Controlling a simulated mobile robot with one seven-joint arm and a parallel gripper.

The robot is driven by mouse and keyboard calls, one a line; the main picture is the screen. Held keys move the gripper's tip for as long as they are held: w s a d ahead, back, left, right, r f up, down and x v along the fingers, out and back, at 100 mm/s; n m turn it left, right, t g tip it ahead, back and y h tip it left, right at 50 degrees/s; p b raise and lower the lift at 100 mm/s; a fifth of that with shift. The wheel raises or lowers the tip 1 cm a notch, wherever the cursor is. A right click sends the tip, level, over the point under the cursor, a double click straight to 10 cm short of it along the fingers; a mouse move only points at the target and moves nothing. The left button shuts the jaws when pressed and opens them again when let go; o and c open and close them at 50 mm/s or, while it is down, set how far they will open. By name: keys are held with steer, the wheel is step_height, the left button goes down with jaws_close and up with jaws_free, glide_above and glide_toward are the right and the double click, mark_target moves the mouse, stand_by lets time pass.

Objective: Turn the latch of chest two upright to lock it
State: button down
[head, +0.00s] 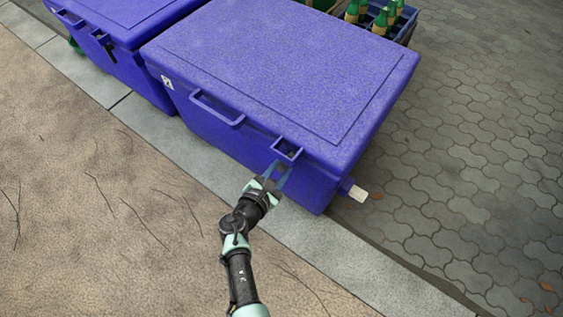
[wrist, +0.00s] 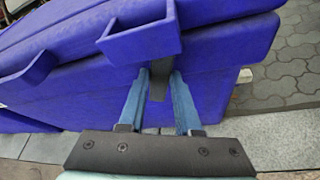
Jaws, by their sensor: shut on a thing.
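A blue lidded chest (head: 235,140) fills the middle of the head view, with a small label too small to read. Its front also fills the wrist view (wrist: 90,95). A square blue bracket (head: 286,150) sticks out from its lid edge and shows in the wrist view (wrist: 140,40). My gripper (head: 277,172) is at the chest front just below this bracket. In the wrist view, its blue fingers (wrist: 159,90) are on both sides of a dark grey latch (wrist: 158,84), shut on it. The latch's upper end is hidden behind the bracket.
Another blue chest (head: 125,65) stands at upper left with a dark latch (head: 111,53). A bar handle (head: 217,110) juts from the near chest. A pale spout (head: 357,193) sticks out low at its right. A bottle crate (head: 405,27) is behind. Paving at right is clear.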

steer(key=shift+w+a+n+g+h+p, duration=0.15)
steer(key=shift+n+g+h+p, duration=0.6)
steer(key=shift+n, duration=0.75)
steer(key=c, duration=0.6)
jaws_free()
steer(key=p+v, duration=0.6)
steer(key=v, duration=0.7)
steer(key=shift+f, duration=0.15)
steer(key=shift+a, duration=0.1)
